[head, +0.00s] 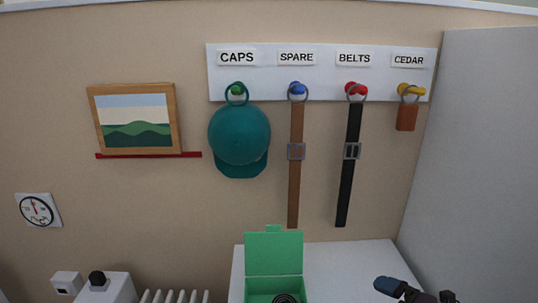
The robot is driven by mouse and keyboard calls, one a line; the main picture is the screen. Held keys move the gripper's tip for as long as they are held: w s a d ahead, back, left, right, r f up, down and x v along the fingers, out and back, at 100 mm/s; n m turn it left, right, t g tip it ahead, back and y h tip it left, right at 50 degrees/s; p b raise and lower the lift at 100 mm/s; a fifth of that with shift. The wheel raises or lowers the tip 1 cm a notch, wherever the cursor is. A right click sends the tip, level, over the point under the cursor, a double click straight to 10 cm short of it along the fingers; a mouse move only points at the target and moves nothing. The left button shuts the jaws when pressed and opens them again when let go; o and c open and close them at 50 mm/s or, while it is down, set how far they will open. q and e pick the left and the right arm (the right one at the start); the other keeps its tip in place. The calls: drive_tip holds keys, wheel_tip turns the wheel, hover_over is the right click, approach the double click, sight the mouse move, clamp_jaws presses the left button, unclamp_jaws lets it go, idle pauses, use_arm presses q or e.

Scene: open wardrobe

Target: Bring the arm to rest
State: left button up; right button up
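My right gripper (415,292) shows only in part at the bottom right edge of the head view, in front of the white surface. Its dark tips rise just into the picture, and the rest of it is cut off, so I cannot tell whether it is open or shut. I see nothing held in the part that shows. My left gripper is not in view. A teal cap (240,135) hangs under CAPS, a brown belt (295,190) under SPARE, a black belt (347,190) under BELTS and a small cedar block (406,118) under CEDAR.
The white peg board (330,90) is on the back wall. An open green box (273,253) with a dark coil inside stands on the white surface (345,260). A grey panel (480,160) bounds the right. A framed picture (135,118) sits on a red ledge (150,155).

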drive_tip(key=s+d+f+m+h, duration=0.2)
drive_tip(key=s+f+m+h, duration=0.7)
drive_tip(key=s+f+m, duration=0.8)
drive_tip(key=f+m, duration=0.1)
drive_tip(key=m, duration=0.7)
drive_tip(key=shift+d, duration=0.35)
